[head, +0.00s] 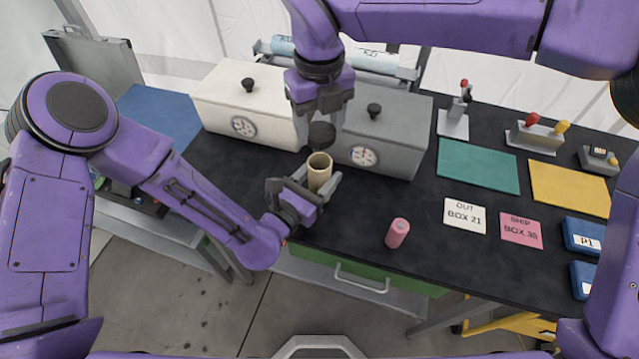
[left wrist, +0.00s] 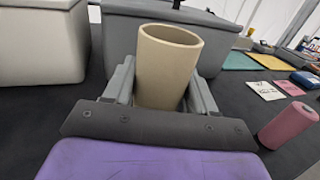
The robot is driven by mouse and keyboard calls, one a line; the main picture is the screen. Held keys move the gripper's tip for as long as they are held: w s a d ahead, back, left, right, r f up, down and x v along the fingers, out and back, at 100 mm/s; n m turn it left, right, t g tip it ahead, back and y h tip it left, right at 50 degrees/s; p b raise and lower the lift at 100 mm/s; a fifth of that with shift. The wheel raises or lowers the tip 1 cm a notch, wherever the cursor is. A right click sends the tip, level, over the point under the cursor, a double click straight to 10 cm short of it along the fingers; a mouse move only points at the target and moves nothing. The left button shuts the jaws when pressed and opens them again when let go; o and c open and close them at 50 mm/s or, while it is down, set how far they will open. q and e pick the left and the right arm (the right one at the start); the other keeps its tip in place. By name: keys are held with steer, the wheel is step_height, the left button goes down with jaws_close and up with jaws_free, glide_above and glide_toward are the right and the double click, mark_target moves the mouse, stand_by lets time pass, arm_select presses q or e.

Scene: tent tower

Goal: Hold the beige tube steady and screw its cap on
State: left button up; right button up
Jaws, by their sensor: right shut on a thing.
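The beige tube (head: 319,172) stands upright on the dark table with its open top facing up. It also shows in the left wrist view (left wrist: 168,65). My left gripper (head: 318,185) has one finger on each side of the tube, low down. The fingers look close against its wall, but I cannot tell whether they press on it. My right gripper (head: 322,118) points down and is shut on a dark round cap (head: 322,135). The cap is just above the tube's mouth, apart from it. My right gripper is not in the left wrist view.
A white box (head: 215,95) and a grey box (head: 400,140) with dials stand close behind the tube. A pink cylinder (head: 397,233) stands to the right near the front edge. Flat cards and green (head: 478,166) and yellow mats lie farther right.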

arm_select(q)
steer(key=c, duration=0.4)
arm_select(e)
glide_above(320, 154)
steer(key=s, duration=0.2)
steer(key=shift+f, duration=2.5)
steer(key=shift+f, duration=0.15)
steer(key=shift+f, duration=0.75)
arm_select(q)
jaws_close()
arm_select(e)
steer(key=shift+f, duration=0.55)
